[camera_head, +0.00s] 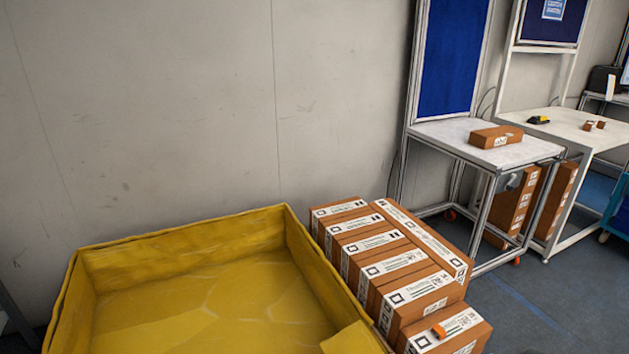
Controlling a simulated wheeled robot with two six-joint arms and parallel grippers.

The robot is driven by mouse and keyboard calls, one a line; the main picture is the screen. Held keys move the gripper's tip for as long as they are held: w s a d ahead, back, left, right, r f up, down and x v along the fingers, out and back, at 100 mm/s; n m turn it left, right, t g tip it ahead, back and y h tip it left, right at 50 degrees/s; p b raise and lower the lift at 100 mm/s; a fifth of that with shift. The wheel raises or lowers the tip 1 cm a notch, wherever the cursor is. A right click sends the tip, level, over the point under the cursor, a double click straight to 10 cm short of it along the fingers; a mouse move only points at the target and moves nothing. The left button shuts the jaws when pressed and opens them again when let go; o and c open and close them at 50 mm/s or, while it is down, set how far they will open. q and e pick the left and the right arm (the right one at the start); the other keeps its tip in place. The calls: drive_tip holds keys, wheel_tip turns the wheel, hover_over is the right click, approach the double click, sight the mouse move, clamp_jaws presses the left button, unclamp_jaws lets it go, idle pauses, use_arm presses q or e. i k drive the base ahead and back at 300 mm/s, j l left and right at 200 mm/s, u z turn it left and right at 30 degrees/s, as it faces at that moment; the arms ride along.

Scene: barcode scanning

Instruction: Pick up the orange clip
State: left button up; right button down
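A small orange piece (438,331), which looks like the orange clip, lies on top of the nearest brown box (474,340), beside its white label. This box is at the front right end of a row of labelled boxes. The piece is small, so its exact shape is hard to tell. Neither of my grippers shows in this view.
A large yellow bin (180,241), seemingly empty, stands left of the labelled boxes (385,230). A white table (440,133) with a brown box (496,136) stands behind right. Another table (560,122) is further right. Blue-grey floor is free at lower right.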

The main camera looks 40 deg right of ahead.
sight(438, 328)
drive_tip(key=z, duration=2.2)
drive_tip(key=l+u, duration=0.1)
drive_tip(key=i, duration=0.05)
